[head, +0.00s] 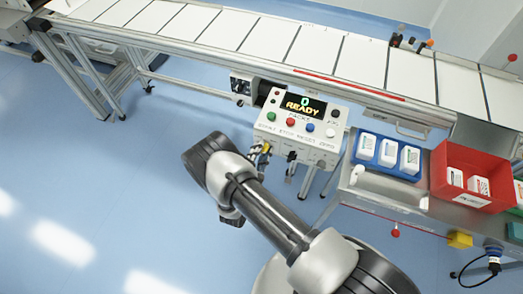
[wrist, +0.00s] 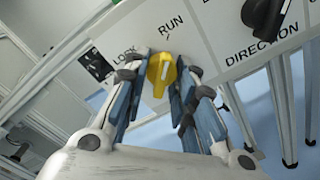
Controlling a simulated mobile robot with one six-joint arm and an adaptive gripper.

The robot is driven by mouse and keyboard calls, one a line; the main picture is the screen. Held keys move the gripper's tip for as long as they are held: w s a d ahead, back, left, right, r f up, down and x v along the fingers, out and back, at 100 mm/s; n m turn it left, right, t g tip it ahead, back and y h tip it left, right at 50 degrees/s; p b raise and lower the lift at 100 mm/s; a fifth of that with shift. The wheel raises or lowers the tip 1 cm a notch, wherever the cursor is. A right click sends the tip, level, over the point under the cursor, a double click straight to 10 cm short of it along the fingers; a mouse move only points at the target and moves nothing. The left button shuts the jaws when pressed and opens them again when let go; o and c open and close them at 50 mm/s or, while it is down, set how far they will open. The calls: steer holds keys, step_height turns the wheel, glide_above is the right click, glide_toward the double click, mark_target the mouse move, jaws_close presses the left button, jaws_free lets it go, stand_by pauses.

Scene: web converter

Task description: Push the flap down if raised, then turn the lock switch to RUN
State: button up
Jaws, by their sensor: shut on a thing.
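The yellow lock switch (wrist: 160,72) is on a white panel face in the wrist view, between the printed words LOCK and RUN. Its upper end lies between the two words; I cannot tell exactly where it points. My gripper (wrist: 162,68) has its fingers on either side of the switch and is shut on it. In the head view my gripper (head: 258,157) reaches the lower left front of the white control box (head: 315,146), whose display reads 0 READY. I cannot make out a raised flap in either view.
Several buttons are on top of the box. A conveyor (head: 262,38) runs behind; a blue tray (head: 376,165) and a red bin (head: 465,157) stand right. The floor at left is clear.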

steer(key=o, duration=1)
steer(key=shift+c, duration=0.2)
steer(key=shift+s, duration=0.1)
steer(key=v, duration=1.2)
steer(key=shift+r, duration=0.15)
